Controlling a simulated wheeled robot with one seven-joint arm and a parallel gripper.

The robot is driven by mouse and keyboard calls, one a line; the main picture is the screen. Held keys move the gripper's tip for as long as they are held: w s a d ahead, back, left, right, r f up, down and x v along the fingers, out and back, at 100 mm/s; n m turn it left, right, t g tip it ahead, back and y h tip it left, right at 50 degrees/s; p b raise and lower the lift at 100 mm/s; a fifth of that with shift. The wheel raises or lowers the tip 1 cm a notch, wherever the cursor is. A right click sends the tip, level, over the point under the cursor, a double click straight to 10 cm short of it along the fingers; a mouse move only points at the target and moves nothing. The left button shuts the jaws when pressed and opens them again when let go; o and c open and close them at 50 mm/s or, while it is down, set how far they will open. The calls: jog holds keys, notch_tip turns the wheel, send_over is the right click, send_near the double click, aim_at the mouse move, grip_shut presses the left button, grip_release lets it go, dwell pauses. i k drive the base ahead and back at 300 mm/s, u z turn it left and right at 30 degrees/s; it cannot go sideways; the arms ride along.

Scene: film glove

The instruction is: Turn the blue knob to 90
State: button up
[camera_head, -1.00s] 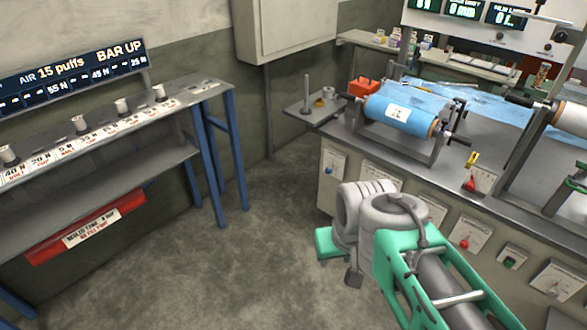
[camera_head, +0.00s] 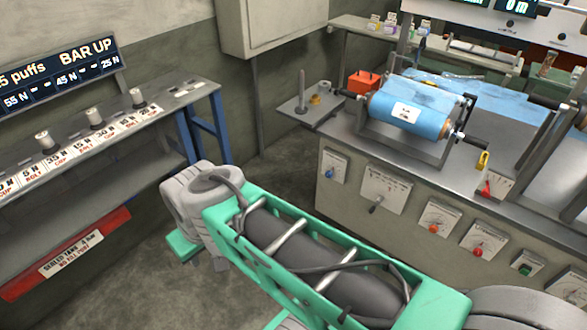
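The blue knob (camera_head: 329,173) is small and sits low on a white dial plate (camera_head: 335,163), at the left end of the machine cabinet's front panel. The plate's scale marks are too small to read, so I cannot tell the knob's setting. My arm, with green and grey links, crosses the lower middle of the view, and its grey joint is to the left of the knob. My gripper is not in view, and nothing is seen touching the knob.
A shelf rack (camera_head: 120,137) stands left. Some floor is clear between.

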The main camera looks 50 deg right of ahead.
aim_at(328, 174)
jog(key=u, duration=0.05)
jog(key=i, duration=0.85)
jog(key=z, duration=0.9)
jog(key=i, duration=0.95)
jog(key=z, duration=0.8)
